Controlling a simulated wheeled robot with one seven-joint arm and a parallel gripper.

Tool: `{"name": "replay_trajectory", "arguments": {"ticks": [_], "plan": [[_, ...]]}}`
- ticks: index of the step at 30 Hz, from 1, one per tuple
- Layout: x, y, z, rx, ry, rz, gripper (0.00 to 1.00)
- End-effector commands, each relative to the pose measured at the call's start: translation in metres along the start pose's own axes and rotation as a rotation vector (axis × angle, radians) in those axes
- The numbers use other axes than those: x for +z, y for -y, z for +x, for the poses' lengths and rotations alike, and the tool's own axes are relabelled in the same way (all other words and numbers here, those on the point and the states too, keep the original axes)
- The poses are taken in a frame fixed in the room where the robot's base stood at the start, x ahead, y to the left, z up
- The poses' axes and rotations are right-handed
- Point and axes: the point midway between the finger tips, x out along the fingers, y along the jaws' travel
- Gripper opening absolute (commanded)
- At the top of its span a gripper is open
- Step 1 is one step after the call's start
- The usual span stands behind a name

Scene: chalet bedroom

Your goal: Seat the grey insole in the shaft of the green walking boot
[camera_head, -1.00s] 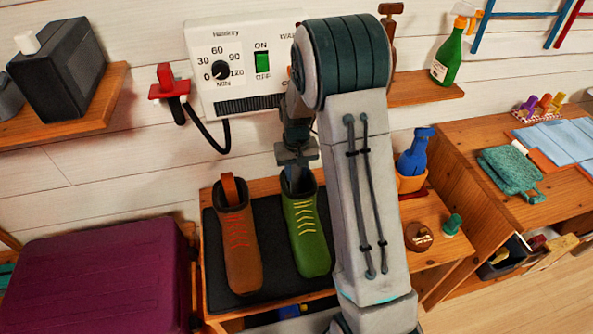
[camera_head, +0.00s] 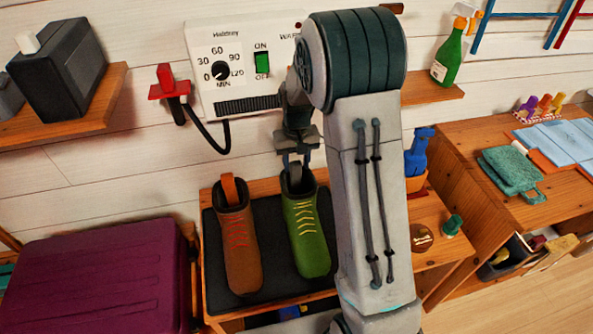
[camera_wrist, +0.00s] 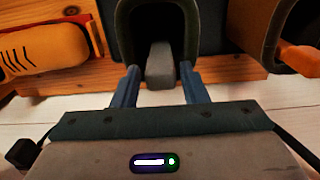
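The green walking boot (camera_head: 307,240) stands upright on a dark mat, beside a brown boot. The grey insole (camera_head: 294,178) stands in its shaft, its upper end at the opening; the lower part is hidden inside. In the wrist view the insole (camera_wrist: 160,66) shows as a grey block in the dark opening of the green boot (camera_wrist: 190,35). My gripper (camera_head: 297,162) is just above the shaft. In the wrist view the fingers of my gripper (camera_wrist: 159,84) are spread, one on each side of the insole, with a gap on both sides.
The brown boot (camera_head: 239,250) with an orange insole (camera_head: 229,190) stands close on the left. A dryer box (camera_head: 238,62) hangs on the wall behind. A blue bottle (camera_head: 419,152) in an orange pot is right of my arm. A purple case (camera_head: 95,285) is at left.

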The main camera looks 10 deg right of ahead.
Motion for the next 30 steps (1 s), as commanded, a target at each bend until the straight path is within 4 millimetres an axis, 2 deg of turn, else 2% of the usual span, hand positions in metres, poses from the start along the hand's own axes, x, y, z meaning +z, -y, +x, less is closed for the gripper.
{"name": "replay_trajectory", "arguments": {"ticks": [3, 7, 14, 17, 20, 23, 30], "plan": [[-0.001, 0.0, -0.029, 0.0, -0.005, 0.0, 0.4], [0.0, 0.0, -0.053, 0.0, -0.003, 0.0, 0.4], [0.001, 0.0, -0.078, 0.0, -0.001, 0.001, 0.4], [0.008, 0.0, -0.087, -0.001, -0.009, 0.002, 0.4], [0.026, -0.001, -0.102, -0.006, -0.03, 0.004, 0.4], [0.055, 0.0, -0.119, -0.011, -0.061, 0.006, 0.4], [0.133, 0.0, -0.146, -0.016, -0.138, 0.008, 0.4]]}}
